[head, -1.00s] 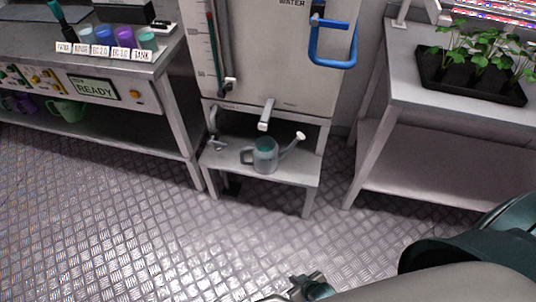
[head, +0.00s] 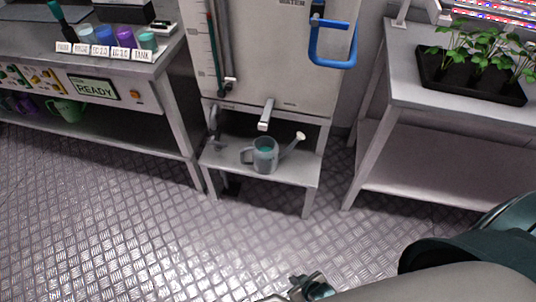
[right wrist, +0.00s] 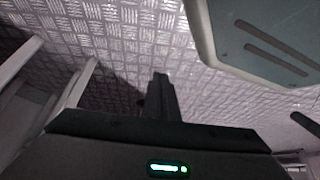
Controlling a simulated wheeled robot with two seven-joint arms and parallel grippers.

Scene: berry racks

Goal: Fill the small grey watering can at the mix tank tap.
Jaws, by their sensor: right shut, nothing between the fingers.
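The small grey watering can (head: 263,158) stands upright on a low metal stand (head: 300,175), its handle to the left and its spout with a pale rose to the right. Its top opening shows teal inside; I cannot tell the level. The mix tank (head: 270,70) rises behind it, and its tap (head: 266,114) points down above the can. I cannot see a clear stream. My right gripper (head: 312,288) is shut and empty, low over the floor in front of the stand and apart from the can. It also shows in the right wrist view (right wrist: 160,80). My left gripper is out of view.
A bench (head: 150,72) with labelled cups, a READY display and a green can (head: 68,109) on its lower shelf stands left. A shelf table (head: 400,85) with a seedling tray (head: 470,85) stands right. A blue pipe handle (head: 318,50) is on the tank. The floor between is clear.

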